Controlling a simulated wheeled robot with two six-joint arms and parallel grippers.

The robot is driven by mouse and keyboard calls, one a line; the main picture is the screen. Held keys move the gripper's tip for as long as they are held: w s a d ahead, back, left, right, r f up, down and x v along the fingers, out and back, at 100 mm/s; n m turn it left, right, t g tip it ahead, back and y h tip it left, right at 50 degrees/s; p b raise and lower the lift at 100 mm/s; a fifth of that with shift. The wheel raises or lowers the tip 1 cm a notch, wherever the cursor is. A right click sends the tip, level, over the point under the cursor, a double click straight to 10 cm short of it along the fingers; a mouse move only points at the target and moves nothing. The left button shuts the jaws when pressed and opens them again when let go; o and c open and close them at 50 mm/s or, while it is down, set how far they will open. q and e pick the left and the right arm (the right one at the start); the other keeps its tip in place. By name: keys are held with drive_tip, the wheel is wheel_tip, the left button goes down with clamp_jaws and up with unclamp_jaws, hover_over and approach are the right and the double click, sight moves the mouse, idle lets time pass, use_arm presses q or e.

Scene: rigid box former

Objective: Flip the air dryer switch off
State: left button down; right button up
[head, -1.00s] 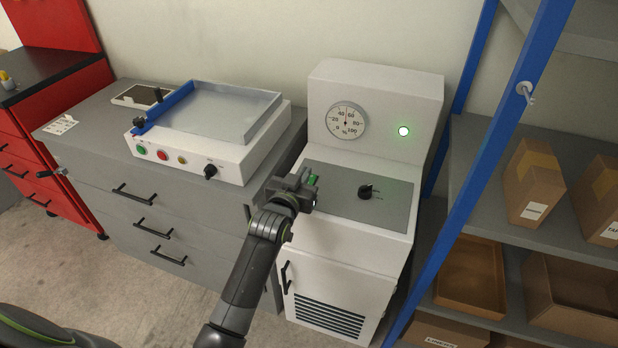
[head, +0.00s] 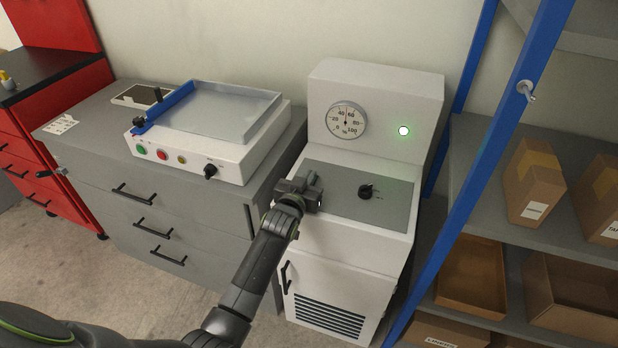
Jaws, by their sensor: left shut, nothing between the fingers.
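The air dryer (head: 376,90) is a white cabinet with a round dial gauge (head: 346,119) and a lit green lamp (head: 403,131) on its upright face. Its sloping grey panel (head: 345,185) carries a black rotary knob (head: 367,191) right of the middle. My left gripper (head: 315,190) is shut and empty at the left part of this panel, left of the knob and apart from it. It covers that part of the panel, so any switch there is hidden. I cannot tell if the fingers touch the panel. My right gripper is not in view.
A grey drawer bench (head: 95,150) with a white machine (head: 225,155) stands to the left. A blue-framed shelf (head: 470,170) with cardboard boxes (head: 530,180) rises close on the right. A black handle (head: 286,277) juts from the dryer's lower door.

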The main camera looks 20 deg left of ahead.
use_arm(q)
drive_tip(key=shift+w+r+g+p, duration=0.15)
drive_tip(key=shift+g+p, duration=0.15)
drive_tip(key=shift+p, duration=0.45)
drive_tip(key=shift+f, duration=0.35)
drive_tip(key=r+p, duration=0.3)
drive_tip(key=r, duration=0.1)
drive_tip(key=shift+w+r+p, duration=0.1)
drive_tip(key=shift+w+p, duration=0.1)
drive_tip(key=shift+p, duration=0.1)
drive_tip(key=shift+s+r, duration=0.1)
drive_tip(key=shift+s, duration=0.2)
drive_tip(key=s+r, duration=0.3)
drive_tip(key=s, duration=0.5)
drive_tip(key=shift+s+a, duration=0.15)
drive_tip(key=shift+s, duration=0.25)
drive_tip(key=shift+r, duration=0.1)
